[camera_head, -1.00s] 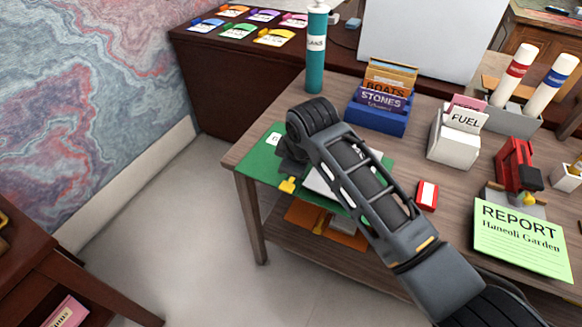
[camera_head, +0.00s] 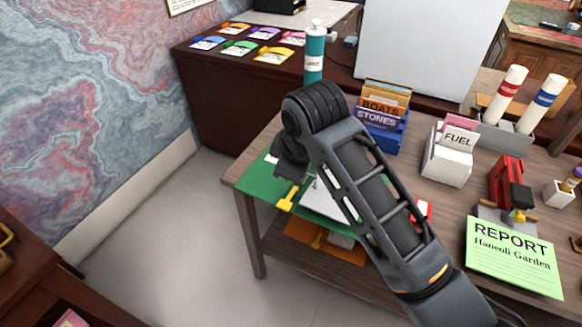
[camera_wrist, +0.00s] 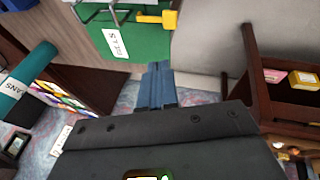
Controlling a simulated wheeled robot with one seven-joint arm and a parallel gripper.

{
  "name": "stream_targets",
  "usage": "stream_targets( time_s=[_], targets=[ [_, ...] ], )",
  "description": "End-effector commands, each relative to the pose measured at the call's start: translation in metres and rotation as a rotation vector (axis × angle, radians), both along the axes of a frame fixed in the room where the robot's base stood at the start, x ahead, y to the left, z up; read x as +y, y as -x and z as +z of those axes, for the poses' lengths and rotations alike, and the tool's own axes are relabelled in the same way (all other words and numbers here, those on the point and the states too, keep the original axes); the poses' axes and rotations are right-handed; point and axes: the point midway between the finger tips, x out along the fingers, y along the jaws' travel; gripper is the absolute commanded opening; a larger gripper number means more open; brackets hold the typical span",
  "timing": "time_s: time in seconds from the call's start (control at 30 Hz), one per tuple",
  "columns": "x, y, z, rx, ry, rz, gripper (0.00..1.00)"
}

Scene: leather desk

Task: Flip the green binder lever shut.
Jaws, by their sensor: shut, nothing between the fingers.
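The green binder (camera_head: 258,185) lies open at the left end of the desk, with white paper (camera_head: 322,203) on it. Its yellow lever (camera_head: 287,199) shows near the binder's front edge, just below my wrist in the head view. In the wrist view the green binder (camera_wrist: 150,46) is at the top, with a white label and metal rings. The yellow lever (camera_wrist: 158,18) sticks out sideways there; its exact tilt is unclear. My gripper (camera_wrist: 157,68) is shut and empty, its fingertips pointing toward the binder, below the lever in the picture. My arm hides part of the binder in the head view.
A teal tube (camera_head: 314,52) and blue file box (camera_head: 382,134) stand behind my arm. A white FUEL box (camera_head: 447,165), red device (camera_head: 506,180) and green report (camera_head: 513,258) are to the right. Open floor (camera_head: 190,240) lies left of the desk.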

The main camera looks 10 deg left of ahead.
Motion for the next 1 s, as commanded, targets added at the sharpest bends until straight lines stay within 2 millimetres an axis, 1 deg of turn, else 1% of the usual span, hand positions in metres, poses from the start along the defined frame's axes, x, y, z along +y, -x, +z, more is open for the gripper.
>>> stream_targets(
  time_s=[0.1,0.2,0.77,0.87,0.97,1.0],
  targets=[
    [-0.001,0.007,0.011,-0.001,-0.001,-0.001,0.0],
    [-0.002,0.011,0.016,-0.001,-0.001,-0.001,0.0],
    [-0.002,0.012,0.016,0.001,-0.002,-0.001,0.0],
    [0.0,0.017,0.009,0.003,-0.026,-0.011,0.0],
    [0.004,0.029,-0.006,-0.002,-0.091,-0.039,0.0],
    [0.006,0.036,-0.014,-0.004,-0.129,-0.059,0.0]
  ],
)
